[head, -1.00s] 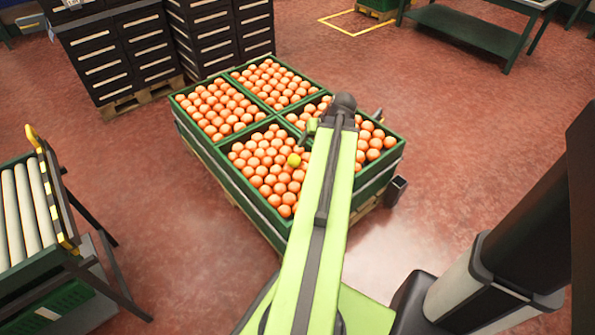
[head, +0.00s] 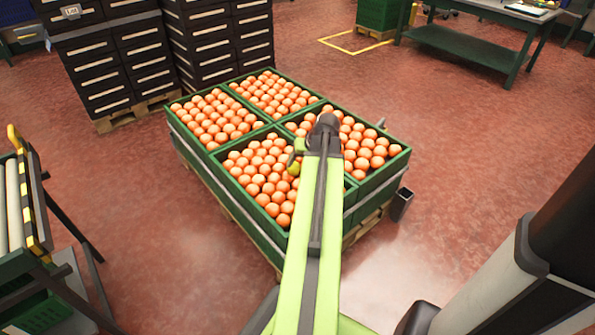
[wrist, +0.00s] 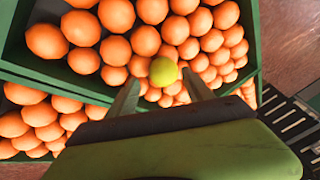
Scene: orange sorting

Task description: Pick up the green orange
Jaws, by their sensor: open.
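The green orange (head: 294,168) is yellow-green and lies on top of the oranges in the near compartment of the green crate (head: 246,225). In the head view it is partly hidden beside the end of my arm. The wrist view shows the green orange (wrist: 163,72) whole, just ahead of my gripper and between the lines of its two fingers. My gripper (wrist: 160,92) is open and empty, with one finger at each side of the fruit. I cannot tell whether either finger touches it. In the head view my gripper (head: 297,152) is small and mostly hidden by my arm.
Ordinary oranges (head: 262,175) fill the crate's compartments around the green one. Dark drawer cabinets (head: 110,60) stand behind the crate. A roller conveyor (head: 22,210) stands at the left, and a green table (head: 465,45) at the back right.

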